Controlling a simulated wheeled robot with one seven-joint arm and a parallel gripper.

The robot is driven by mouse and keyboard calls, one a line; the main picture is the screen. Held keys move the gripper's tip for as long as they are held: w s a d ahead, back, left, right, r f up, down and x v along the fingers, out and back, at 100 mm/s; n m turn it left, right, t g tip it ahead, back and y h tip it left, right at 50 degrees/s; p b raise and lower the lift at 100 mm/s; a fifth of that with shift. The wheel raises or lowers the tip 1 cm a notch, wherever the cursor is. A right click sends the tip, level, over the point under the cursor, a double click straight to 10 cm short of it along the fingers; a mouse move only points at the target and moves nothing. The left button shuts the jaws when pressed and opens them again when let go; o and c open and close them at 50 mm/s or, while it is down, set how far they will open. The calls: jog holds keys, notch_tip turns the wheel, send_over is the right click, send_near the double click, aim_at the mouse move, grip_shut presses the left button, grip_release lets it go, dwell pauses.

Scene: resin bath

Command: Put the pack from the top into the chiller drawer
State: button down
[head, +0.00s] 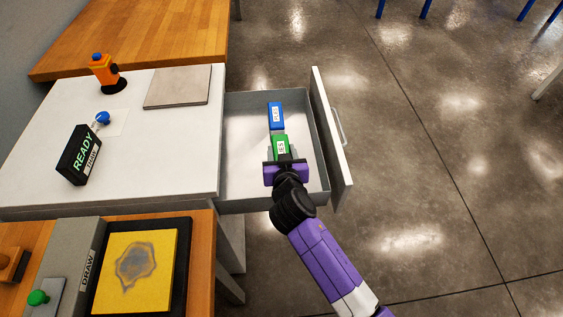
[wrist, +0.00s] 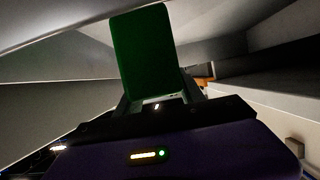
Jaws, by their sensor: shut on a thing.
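The chiller drawer (head: 243,150) is pulled open at the right side of the white top (head: 150,130). My gripper (head: 284,162) is over the drawer's interior in the head view, shut on a green pack (head: 281,146) with a white label. The wrist view shows the green pack (wrist: 146,52) standing up between the fingers. A blue pack (head: 276,116) with a white label is just beyond the green one, within the drawer. I cannot tell whether the two packs touch, or whether the green one rests on the drawer floor.
The drawer front (head: 331,125) with its handle stands to the right of my gripper. On the white top are an orange device (head: 104,73), a grey slab (head: 178,87) and a black READY sign (head: 79,155). The drawer's left part is empty. Open floor lies to the right.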

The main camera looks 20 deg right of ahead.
jog(key=shift+f+b, duration=0.35)
jog(key=shift+f, duration=2)
jog(key=shift+f, duration=0.15)
jog(key=c, duration=0.7)
grip_release()
jog(key=shift+r, duration=0.2)
jog(key=v, duration=1.2)
